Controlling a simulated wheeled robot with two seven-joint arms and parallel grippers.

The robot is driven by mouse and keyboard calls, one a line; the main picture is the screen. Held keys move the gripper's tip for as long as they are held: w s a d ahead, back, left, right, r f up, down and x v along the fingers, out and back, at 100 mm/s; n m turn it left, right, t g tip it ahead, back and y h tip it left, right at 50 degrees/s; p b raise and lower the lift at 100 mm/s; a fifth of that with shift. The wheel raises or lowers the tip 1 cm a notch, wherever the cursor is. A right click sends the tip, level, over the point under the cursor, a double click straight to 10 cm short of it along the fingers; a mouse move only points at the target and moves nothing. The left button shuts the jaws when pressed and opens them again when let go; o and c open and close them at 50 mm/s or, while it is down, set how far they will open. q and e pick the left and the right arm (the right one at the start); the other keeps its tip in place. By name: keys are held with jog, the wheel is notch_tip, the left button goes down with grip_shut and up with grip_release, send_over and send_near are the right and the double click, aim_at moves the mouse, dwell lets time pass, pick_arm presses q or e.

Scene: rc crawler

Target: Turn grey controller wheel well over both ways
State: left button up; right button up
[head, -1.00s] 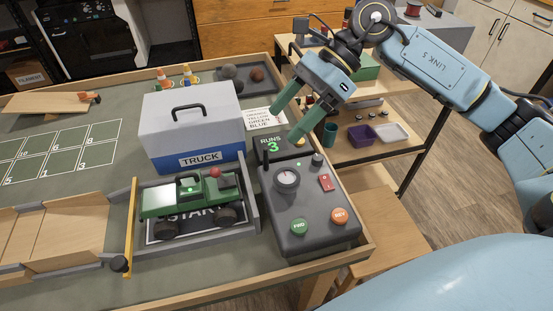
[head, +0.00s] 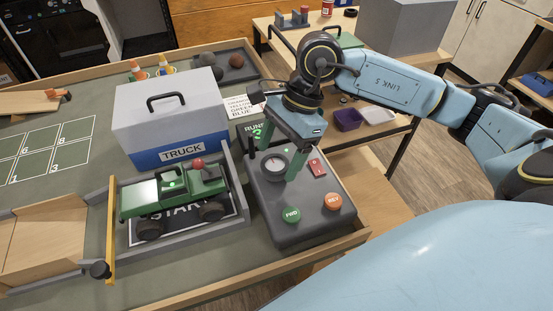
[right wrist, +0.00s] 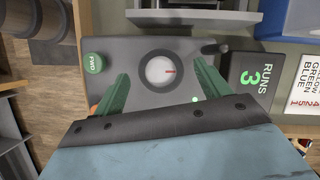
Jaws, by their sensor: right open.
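The grey controller (head: 262,215) stands at the right end of the table. My right gripper (head: 276,162) is open above the controller, green fingers pointing down. In the right wrist view the fingertips (right wrist: 161,69) lie on either side of the wheel, with a visible gap to it. Whether they are down at wheel height I cannot tell. My left gripper is not in view.
The controller also has a green FWD button (head: 291,214), an orange REV button (head: 333,201) and a red switch (head: 317,167). A green truck (head: 160,196) sits on the START pad left of it. A TRUCK box (head: 170,115) stands behind. A RUNS display (right wrist: 250,77) reads 3.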

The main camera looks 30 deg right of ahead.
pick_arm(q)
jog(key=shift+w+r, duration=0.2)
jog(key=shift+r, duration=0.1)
pick_arm(e)
jog(key=shift+a+f, duration=0.25)
jog(key=shift+f, duration=0.45)
jog(key=c, duration=1)
jog(key=shift+o, duration=0.2)
jog(key=shift+b, duration=0.5)
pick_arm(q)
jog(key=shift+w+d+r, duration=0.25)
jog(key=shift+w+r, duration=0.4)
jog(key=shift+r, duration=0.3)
pick_arm(e)
jog(key=o, duration=1)
jog(key=shift+c, duration=0.2)
